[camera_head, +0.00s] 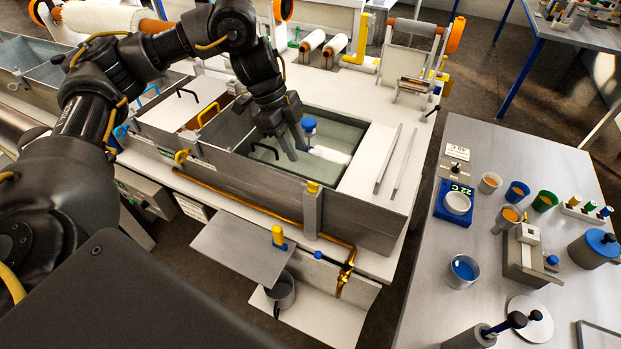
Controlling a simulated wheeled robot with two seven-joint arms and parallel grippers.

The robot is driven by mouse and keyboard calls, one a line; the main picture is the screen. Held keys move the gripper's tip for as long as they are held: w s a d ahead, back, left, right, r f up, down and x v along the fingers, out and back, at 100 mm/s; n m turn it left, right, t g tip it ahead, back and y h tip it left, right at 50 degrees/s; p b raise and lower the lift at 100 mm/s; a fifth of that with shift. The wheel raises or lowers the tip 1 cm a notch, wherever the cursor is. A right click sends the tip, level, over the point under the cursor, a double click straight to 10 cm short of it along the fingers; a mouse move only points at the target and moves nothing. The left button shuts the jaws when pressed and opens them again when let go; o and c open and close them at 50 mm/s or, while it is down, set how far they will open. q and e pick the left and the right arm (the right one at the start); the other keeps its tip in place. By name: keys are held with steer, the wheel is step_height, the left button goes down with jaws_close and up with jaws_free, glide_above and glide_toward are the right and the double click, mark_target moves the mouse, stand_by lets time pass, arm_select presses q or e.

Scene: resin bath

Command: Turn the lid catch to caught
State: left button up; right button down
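My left gripper (297,151) points down over the open bath tank (340,127) at the middle of the view. Its two fingers look apart, with nothing seen between them. I cannot tell for certain which part is the lid catch. A yellow fitting (313,187) sits on the tank's front edge, and a round yellow part (182,157) is on the front further left. My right gripper is out of view.
Two rods (388,163) lie on the white surface right of the bath. A side table (430,290) with cups and a scale stands at the right.

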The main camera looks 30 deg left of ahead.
mark_target(312, 183)
arm_select(q)
steer(key=shift+p+x, duration=0.6)
steer(key=shift+x, duration=4.75)
steer(key=shift+a, duration=0.1)
steer(key=c, duration=0.6)
